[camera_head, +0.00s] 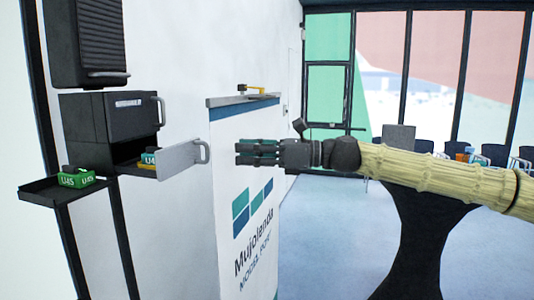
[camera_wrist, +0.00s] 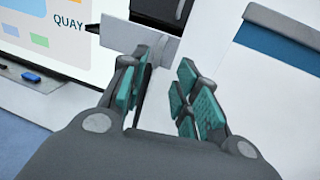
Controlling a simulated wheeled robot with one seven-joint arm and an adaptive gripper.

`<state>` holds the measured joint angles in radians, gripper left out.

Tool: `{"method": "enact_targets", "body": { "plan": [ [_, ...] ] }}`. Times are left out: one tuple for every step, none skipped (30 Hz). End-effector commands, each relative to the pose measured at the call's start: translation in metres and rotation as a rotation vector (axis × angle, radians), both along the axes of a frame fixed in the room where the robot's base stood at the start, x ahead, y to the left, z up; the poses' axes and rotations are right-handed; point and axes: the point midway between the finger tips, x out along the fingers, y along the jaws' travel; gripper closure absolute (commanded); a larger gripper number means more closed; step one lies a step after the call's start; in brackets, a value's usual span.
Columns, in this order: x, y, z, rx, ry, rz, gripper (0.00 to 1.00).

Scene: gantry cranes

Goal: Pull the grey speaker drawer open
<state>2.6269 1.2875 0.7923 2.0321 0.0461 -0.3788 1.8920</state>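A light grey drawer front (camera_head: 179,158) with a bar handle (camera_head: 203,152) stands out from the lower opening of a black cabinet (camera_head: 88,120) on the wall. A block marked U4 (camera_head: 148,160) shows behind the front; the drawer's inside is mostly hidden. My gripper (camera_head: 240,153) is right of the handle at about its height, apart from it in the picture. In the wrist view the grey front (camera_wrist: 138,44) shows beyond my fingers (camera_wrist: 163,72), which are spread with nothing between them.
The cabinet's upper dark drawer (camera_head: 133,115) has its own handle. A black ribbed box (camera_head: 88,42) hangs above. A black tray (camera_head: 40,190) with a green block (camera_head: 76,180) is at left. Chairs (camera_head: 490,152) are far right.

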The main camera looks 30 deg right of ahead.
Motion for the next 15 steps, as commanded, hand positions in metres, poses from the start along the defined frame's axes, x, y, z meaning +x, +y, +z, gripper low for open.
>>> {"method": "enact_targets", "body": {
  "plan": [
    [-0.003,-0.004,0.001,0.001,-0.003,-0.001,0.69],
    [-0.004,-0.006,0.001,0.000,-0.004,-0.001,0.69],
    [-0.005,-0.009,0.001,-0.001,-0.003,-0.001,0.69],
    [-0.006,-0.011,0.001,-0.001,-0.003,-0.001,0.69],
    [-0.008,-0.013,0.001,0.000,-0.004,-0.001,0.69],
    [-0.009,-0.015,0.001,0.001,-0.003,-0.001,0.69],
    [-0.010,-0.017,0.001,0.001,-0.002,-0.001,0.69],
    [-0.012,-0.019,0.001,0.001,-0.003,-0.001,0.69],
    [-0.013,-0.022,0.001,0.001,-0.003,-0.001,0.69],
    [-0.014,-0.024,0.001,0.001,-0.003,-0.001,0.69],
    [-0.015,-0.025,0.001,0.001,-0.003,-0.001,0.69],
    [-0.016,-0.027,0.001,0.000,-0.004,-0.002,0.69],
    [-0.017,-0.029,0.001,0.000,-0.004,-0.002,0.69],
    [-0.018,-0.030,0.001,0.001,-0.003,-0.001,0.69],
    [-0.019,-0.032,0.001,0.001,-0.002,-0.001,0.69]
  ]
}}
